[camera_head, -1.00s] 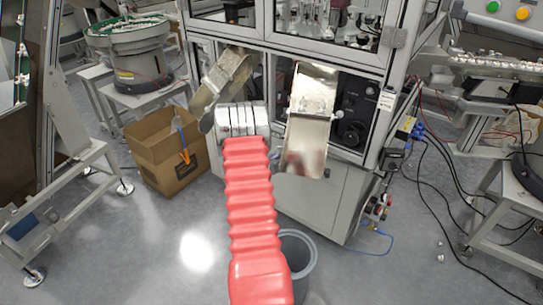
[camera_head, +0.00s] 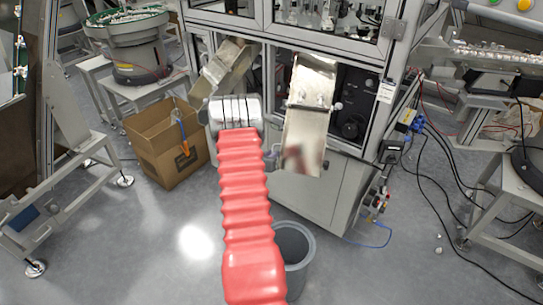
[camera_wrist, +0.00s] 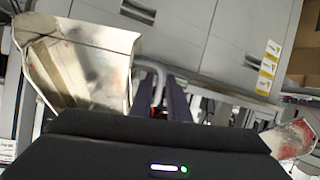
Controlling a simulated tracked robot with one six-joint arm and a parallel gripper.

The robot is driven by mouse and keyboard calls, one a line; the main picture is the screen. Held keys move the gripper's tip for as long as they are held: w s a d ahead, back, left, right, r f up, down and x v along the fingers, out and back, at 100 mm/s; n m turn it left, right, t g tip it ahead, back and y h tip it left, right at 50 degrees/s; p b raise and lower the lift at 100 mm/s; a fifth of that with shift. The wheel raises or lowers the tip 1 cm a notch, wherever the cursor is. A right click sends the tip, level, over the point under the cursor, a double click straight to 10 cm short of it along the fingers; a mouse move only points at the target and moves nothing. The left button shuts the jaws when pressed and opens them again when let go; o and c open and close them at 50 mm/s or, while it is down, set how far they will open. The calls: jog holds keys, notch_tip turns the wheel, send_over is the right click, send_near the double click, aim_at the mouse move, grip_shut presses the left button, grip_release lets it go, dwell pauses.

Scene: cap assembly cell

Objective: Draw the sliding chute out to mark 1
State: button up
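The metal chute (camera_head: 305,130) slopes down out of the machine front in the head view, right of my arm. It also fills the upper left of the wrist view (camera_wrist: 85,62). A second metal chute (camera_head: 222,72) stands left of my arm; its end shows at the wrist view's right edge (camera_wrist: 290,139). My gripper (camera_wrist: 162,92) shows two dark fingers with a gap between them in the wrist view. A light grey bent bar (camera_wrist: 155,82) shows at the fingers; I cannot tell whether they touch it. The arm hides the fingers in the head view. No mark numbers are legible.
A cardboard box (camera_head: 150,158) stands on the floor at left. A grey bin (camera_head: 302,243) stands below the chute, partly behind my arm. The machine's framed cabinet (camera_head: 318,203) is close ahead. Cables and a conveyor stand (camera_head: 505,190) are at right.

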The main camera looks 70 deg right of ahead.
jog(key=v, duration=1.3)
jog(key=shift+a, duration=0.4)
jog(key=shift+r, duration=0.1)
